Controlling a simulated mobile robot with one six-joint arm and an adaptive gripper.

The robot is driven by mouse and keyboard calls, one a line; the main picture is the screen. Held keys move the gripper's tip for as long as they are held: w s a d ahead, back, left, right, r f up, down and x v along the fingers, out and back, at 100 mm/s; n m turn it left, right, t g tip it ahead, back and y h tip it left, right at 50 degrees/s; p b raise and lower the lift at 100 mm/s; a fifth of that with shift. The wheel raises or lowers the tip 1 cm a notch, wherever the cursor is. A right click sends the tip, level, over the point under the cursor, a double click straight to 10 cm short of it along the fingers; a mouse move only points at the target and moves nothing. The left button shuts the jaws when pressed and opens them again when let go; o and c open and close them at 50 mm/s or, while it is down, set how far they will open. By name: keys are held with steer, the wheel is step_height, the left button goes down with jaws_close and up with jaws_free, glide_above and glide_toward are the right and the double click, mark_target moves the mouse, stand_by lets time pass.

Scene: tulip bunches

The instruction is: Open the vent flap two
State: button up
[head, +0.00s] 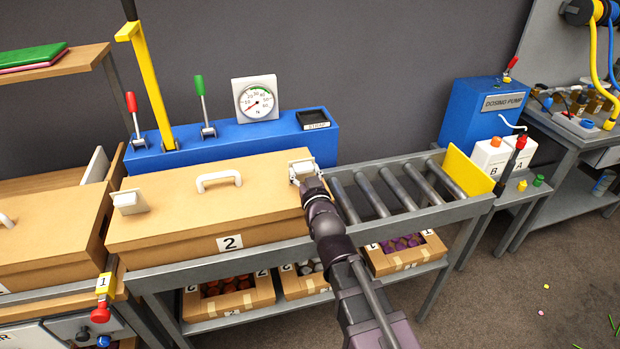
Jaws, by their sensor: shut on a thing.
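A brown box marked 2 (180,222) stands on the grey bench in the head view, with a white handle (218,180) on its closed top. A white flap-like piece (129,202) sits at its left end and stands out at a tilt. A second white piece (302,166) sits at the right end, partly hidden by my gripper. My gripper (305,180) reaches in from below right and is shut on this right white piece. Its fingertips are small and mostly hidden, and I cannot tell how far the piece is tilted.
A roller track (390,190) with a yellow end plate (467,171) lies right of the box. Behind stands a blue unit (265,137) with levers, a dial (255,99) and a yellow press arm (146,85). Another brown box (50,235) is at left. Open cartons fill the lower shelf.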

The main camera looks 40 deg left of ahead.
steer(key=shift+s+f+b, duration=0.1)
steer(key=shift+s+b, duration=0.1)
steer(key=shift+b, duration=0.1)
steer(key=o, duration=1.3)
steer(key=shift+c, duration=0.2)
